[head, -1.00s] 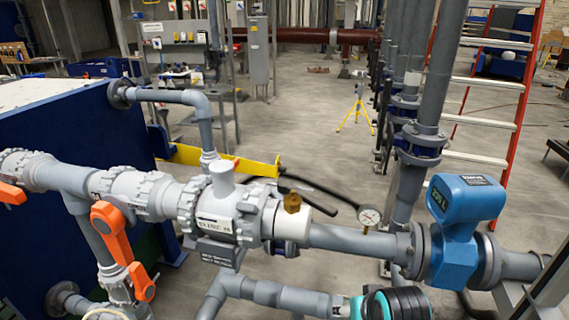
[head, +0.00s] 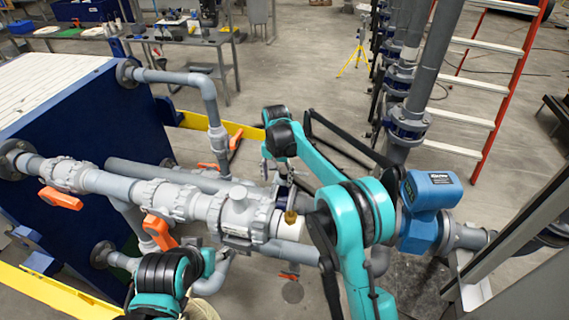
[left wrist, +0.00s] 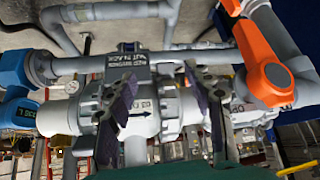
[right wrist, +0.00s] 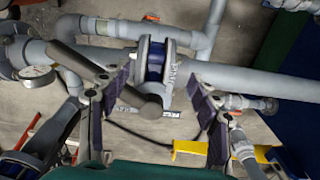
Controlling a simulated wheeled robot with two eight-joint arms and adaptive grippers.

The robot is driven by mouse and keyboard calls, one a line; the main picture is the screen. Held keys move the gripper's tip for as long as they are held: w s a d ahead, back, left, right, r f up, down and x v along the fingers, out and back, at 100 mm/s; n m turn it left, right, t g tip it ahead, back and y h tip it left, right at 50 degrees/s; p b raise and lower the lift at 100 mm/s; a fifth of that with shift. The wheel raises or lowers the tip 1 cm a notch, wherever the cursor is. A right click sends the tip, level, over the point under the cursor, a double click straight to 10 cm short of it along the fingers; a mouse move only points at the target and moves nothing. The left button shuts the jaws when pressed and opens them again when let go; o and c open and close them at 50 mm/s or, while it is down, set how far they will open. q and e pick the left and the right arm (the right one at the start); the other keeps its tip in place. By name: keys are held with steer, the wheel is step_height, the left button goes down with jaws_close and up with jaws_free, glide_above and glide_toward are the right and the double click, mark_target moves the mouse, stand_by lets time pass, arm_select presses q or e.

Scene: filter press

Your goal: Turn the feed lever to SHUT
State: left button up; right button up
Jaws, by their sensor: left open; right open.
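A dark grey lever (right wrist: 103,78) sits on a blue-bodied valve (right wrist: 155,62) in the right wrist view; I take it as the feed lever. It runs slantwise from upper left, and its thick end lies between my right fingers. The lettering on the plate below it is too small to read. My right gripper (right wrist: 160,108) is open, with no clear contact on the lever. In the head view my right arm reaches over the pipes and hides most of this valve. My left gripper (left wrist: 160,100) is open before a grey-white pipe valve (left wrist: 140,108) with an arrow label.
Orange handles (head: 160,231) sit on the left pipework; one (left wrist: 268,62) is close right of my left fingers. A blue meter (head: 424,205) stands right of my right arm. A pressure gauge (right wrist: 37,76) is left of the lever. A yellow rail (right wrist: 190,148) lies below.

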steer(key=w+d+n+p, duration=0.1)
steer(key=d+n, duration=0.2)
steer(key=n, duration=0.1)
steer(key=w+d+n+p, duration=0.1)
steer(key=d+n, duration=0.2)
steer(key=n, duration=0.1)
steer(key=w+d+n+p, duration=0.1)
steer(key=d+n, duration=0.3)
steer(key=shift+f+n+p, duration=0.1)
steer(key=shift+n+p, duration=0.3)
step_height(320, 180, down, 7)
steer(key=b, duration=0.5)
steer(key=shift+s+a+b, duration=0.1)
steer(key=shift+a+b, duration=0.05)
steer(key=shift+b, duration=0.15)
steer(key=shift+f+b, duration=0.3)
steer(key=shift+f, duration=0.1)
jaws_close()
